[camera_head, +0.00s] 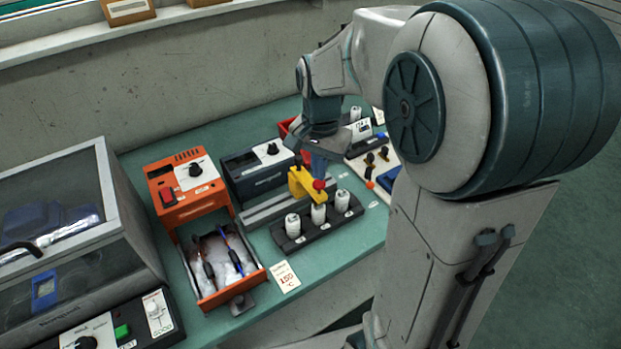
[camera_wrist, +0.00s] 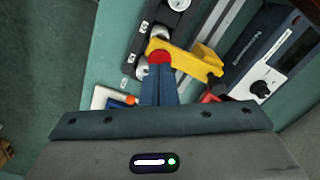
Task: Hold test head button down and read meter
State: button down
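The yellow test head (camera_head: 301,182) stands over the grey rail, with a red button (camera_head: 319,184) on its end. In the wrist view the yellow test head (camera_wrist: 195,60) lies across the picture and the red button (camera_wrist: 159,57) is at its left end. My gripper (camera_head: 319,172) points down just above the red button. In the wrist view my gripper's fingers (camera_wrist: 158,72) are together with nothing seen between them, and their tips meet the button's edge in the picture. I cannot tell whether they touch or press it. No meter reading can be made out.
A black rack (camera_head: 290,242) with white cylinders stands right in front of the test head. A dark blue box with a knob (camera_head: 245,185) is behind the rail. An orange unit (camera_head: 180,212) with an open drawer is at left. A card marked 155 (camera_head: 286,275) lies in front.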

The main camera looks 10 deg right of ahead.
jog(key=shift+s+f+b, duration=0.1)
jog(key=shift+f+b, duration=0.75)
jog(key=shift+f, duration=0.5)
dwell(0.8)
jog(key=shift+r, duration=0.1)
jog(key=shift+r+p, duration=2.9)
jog(key=shift+r, duration=0.65)
jog(key=shift+f, duration=0.1)
jog(key=s+r+n+t, duration=0.1)
jog(key=s+n+t, duration=0.2)
jog(key=s+n, duration=0.5)
jog(key=s, duration=0.6)
jog(key=shift+r, duration=0.4)
